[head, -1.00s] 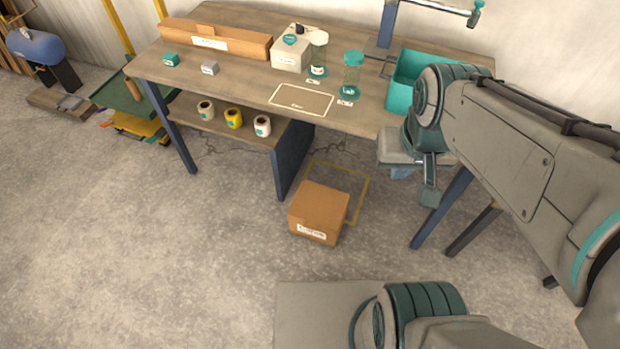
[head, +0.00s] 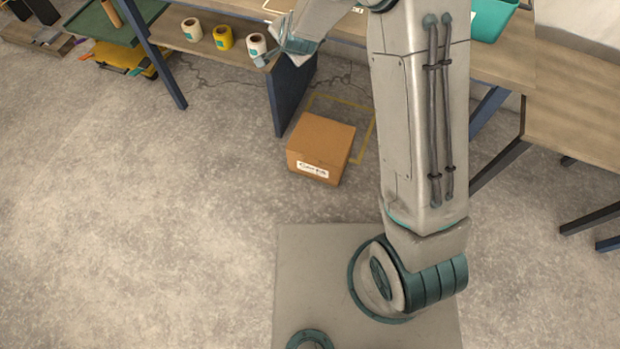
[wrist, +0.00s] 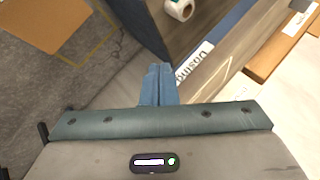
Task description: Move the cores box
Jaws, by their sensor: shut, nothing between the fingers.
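The cores box is a closed brown cardboard box (head: 321,143) with a white label on its front. It stands on the concrete floor in front of the workbench, overlapping the near left part of a yellow floor outline (head: 368,128). Part of the box also shows at the top left of the wrist view (wrist: 45,22). My gripper (head: 261,61) is above and to the left of the box in the head view, in front of the bench. In the wrist view its blue fingers (wrist: 158,68) are together and empty, apart from the box.
The bench's lower shelf (head: 208,46) holds a yellow roll (head: 223,38) and two white rolls. A dark blue bench panel (head: 291,90) stands behind the box to the left. Another wooden table (head: 585,100) is at right. The floor left of the box is clear.

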